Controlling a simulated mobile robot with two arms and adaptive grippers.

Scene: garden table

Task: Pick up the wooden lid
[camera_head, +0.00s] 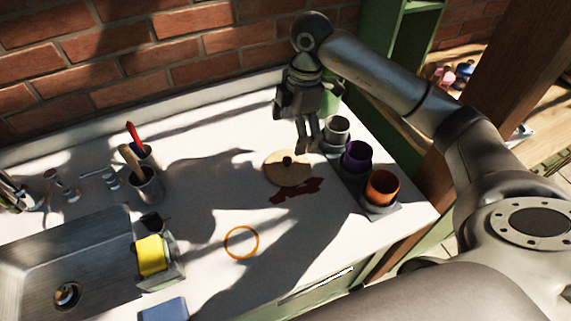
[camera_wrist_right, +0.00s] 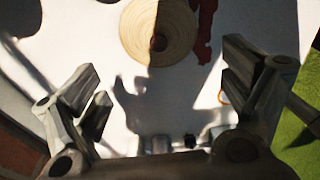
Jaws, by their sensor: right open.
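The wooden lid (camera_head: 287,170) is a round, pale disc with a small dark knob in its middle. It lies flat on the white counter, beside a dark red stain. In the right wrist view the lid (camera_wrist_right: 158,32) shows at the top centre, partly in shadow and cut by the upper edge. My right gripper (camera_head: 308,146) is above the counter, just behind and to the right of the lid in the head view. Its fingers (camera_wrist_right: 165,95) are spread apart with nothing between them, and it does not touch the lid. My left gripper is not in view.
Grey, purple (camera_head: 357,157) and orange (camera_head: 381,187) pots stand in a row right of the lid. An orange ring (camera_head: 241,241) lies in front. A sink (camera_head: 40,262), a yellow sponge (camera_head: 151,255) and cups with utensils (camera_head: 146,186) are at left. A brick wall (camera_head: 130,45) stands behind.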

